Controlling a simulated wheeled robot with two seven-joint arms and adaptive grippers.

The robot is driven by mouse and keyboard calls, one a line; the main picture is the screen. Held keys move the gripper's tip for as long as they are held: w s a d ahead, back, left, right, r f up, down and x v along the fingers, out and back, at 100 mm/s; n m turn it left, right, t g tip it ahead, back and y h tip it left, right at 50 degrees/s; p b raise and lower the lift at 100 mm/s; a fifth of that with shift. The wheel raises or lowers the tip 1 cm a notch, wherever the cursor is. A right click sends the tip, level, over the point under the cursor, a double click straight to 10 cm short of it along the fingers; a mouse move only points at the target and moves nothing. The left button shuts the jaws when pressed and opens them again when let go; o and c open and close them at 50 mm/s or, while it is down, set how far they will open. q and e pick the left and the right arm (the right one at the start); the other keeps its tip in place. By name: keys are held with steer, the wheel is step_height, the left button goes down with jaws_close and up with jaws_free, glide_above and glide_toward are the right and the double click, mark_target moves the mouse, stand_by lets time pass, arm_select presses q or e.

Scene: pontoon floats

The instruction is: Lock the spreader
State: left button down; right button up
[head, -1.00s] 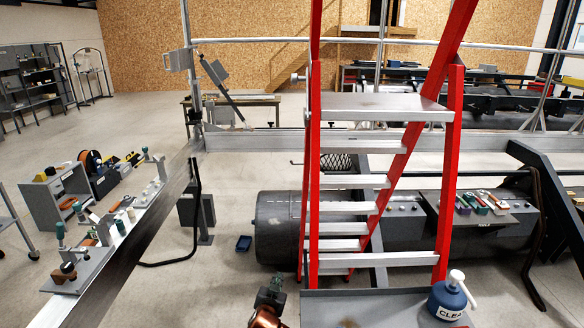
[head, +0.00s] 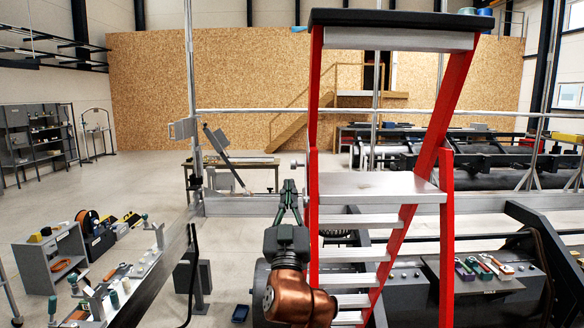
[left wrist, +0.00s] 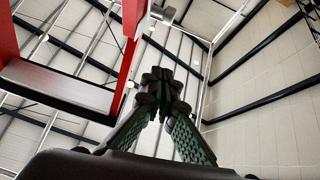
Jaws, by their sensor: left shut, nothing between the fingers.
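A red stepladder (head: 441,150) with grey treads stands in front of me in the head view. A small grey metal part (head: 298,163) sticks out to the left from its left rail, at about platform height. I cannot tell which part is the spreader. My left gripper (head: 289,184) points up just left of that rail, its tips a little below the grey part in the picture. Its green-black fingers are shut and empty; they also meet in the left wrist view (left wrist: 163,80), where a grey part (left wrist: 162,14) shows above the tips beside the red rail (left wrist: 132,45). My right gripper is out of view.
The ladder has a grey platform (head: 375,187) and a dark top (head: 400,18) with small items on it. A rail with several tools (head: 118,285) runs at the lower left. A dark float (head: 405,290) lies behind the ladder.

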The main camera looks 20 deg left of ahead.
mark_target(292, 167)
arm_select(q)
steer(key=w+r+p, duration=0.1)
steer(key=w, duration=0.2)
steer(key=w+a+r+p, duration=0.1)
steer(key=w+p, duration=0.1)
steer(key=w, duration=0.2)
steer(key=w+a+r+p, duration=0.1)
steer(key=w, duration=0.3)
steer(key=shift+a+p, duration=0.2)
steer(key=shift+p, duration=0.1)
steer(key=shift+w, duration=0.1)
